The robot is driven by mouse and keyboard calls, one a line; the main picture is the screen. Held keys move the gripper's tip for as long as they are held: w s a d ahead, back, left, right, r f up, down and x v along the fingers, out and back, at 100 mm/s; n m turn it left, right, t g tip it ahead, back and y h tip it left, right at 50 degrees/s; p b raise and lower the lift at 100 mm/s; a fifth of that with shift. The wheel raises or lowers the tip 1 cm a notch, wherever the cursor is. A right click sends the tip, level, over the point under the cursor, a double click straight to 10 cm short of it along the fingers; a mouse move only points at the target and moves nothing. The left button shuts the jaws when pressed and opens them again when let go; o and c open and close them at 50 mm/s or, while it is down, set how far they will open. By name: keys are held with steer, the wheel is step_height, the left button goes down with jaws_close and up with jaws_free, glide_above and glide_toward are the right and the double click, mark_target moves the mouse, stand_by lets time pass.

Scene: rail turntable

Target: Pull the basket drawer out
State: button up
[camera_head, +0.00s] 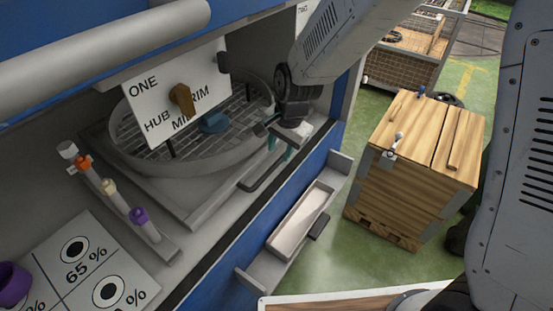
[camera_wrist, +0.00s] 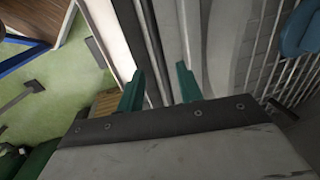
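The basket drawer is a square grey tray (camera_head: 208,217) bearing a round wire-grid basket (camera_head: 235,122), inside the blue-fronted bay. A dark bar handle (camera_head: 262,178) runs along its right front edge. My gripper (camera_head: 278,147) is above the far end of this handle, beside the basket's rim. In the wrist view its two teal fingers (camera_wrist: 158,88) are apart, with grey and dark edges between and beyond them. The basket's grid (camera_wrist: 262,45) lies to their right. I cannot tell whether the fingers touch the handle. A blue piece (camera_head: 213,122) lies in the basket, partly behind the sign.
A sign (camera_head: 170,92) with a brown knob hangs over the basket. Coloured knobs stand on a rail (camera_head: 161,248) at left, near a percentage-marked plate (camera_head: 88,268). A pale shallow bin (camera_head: 303,219) juts from the blue front. A wooden crate (camera_head: 425,165) stands on the green floor.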

mark_target(275, 164)
steer(key=f, duration=0.5)
steer(key=shift+w+a, duration=0.3)
steer(key=shift+a, duration=0.1)
jaws_close()
